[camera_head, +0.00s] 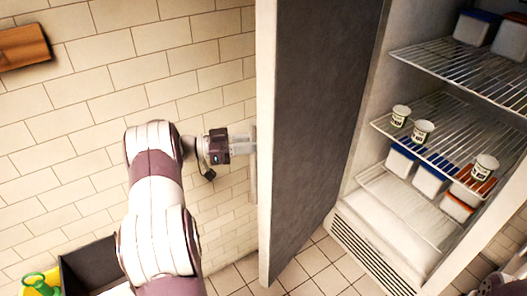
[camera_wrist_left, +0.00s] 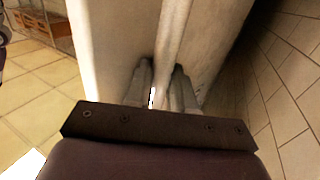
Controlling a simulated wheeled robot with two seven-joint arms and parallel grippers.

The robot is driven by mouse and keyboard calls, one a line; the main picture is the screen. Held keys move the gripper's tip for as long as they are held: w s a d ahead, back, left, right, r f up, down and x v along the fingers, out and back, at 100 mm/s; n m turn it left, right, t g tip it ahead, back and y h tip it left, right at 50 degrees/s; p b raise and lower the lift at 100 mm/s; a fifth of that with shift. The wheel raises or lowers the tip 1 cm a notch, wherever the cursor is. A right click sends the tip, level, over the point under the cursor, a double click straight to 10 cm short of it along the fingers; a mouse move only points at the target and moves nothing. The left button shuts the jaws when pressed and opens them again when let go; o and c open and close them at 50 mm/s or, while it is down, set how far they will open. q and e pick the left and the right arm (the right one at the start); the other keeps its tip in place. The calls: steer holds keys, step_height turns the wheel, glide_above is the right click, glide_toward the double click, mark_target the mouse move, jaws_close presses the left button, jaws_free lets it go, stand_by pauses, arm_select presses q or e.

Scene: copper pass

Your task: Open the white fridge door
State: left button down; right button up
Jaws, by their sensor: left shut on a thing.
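The white fridge door (camera_head: 264,130) stands wide open, its dark grey inner face turned toward the open fridge cabinet (camera_head: 375,240). My left gripper (camera_head: 246,147) is at the door's outer side, shut on the upright door handle (camera_head: 253,182). In the left wrist view, the two fingers of my left gripper (camera_wrist_left: 163,80) sit on either side of the pale handle bar (camera_wrist_left: 172,35), against the door (camera_wrist_left: 110,45). My right gripper is not in view.
Wire shelves (camera_head: 440,125) hold small white cups (camera_head: 422,132) and lidded tubs (camera_head: 430,180). A tiled wall (camera_head: 80,120) stands behind my left arm. A dark bin (camera_head: 88,268) and a green-and-yellow item (camera_head: 40,284) are at lower left. Tiled floor shows below the door.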

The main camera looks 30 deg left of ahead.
arm_select(q)
steer(key=shift+w+a+r, duration=0.2)
steer(key=shift+w+a, duration=0.05)
steer(key=shift+a, duration=0.1)
steer(key=c, duration=1.4)
jaws_free()
steer(key=o, duration=0.4)
steer(key=shift+w+d, duration=0.15)
steer(key=shift+w+d+f, duration=0.15)
steer(key=shift+w+d, duration=0.1)
steer(key=shift+d, duration=0.05)
steer(key=b+v, duration=0.1)
steer(key=v, duration=1.2)
steer(key=shift+s+a, duration=0.1)
steer(key=shift+s, duration=0.05)
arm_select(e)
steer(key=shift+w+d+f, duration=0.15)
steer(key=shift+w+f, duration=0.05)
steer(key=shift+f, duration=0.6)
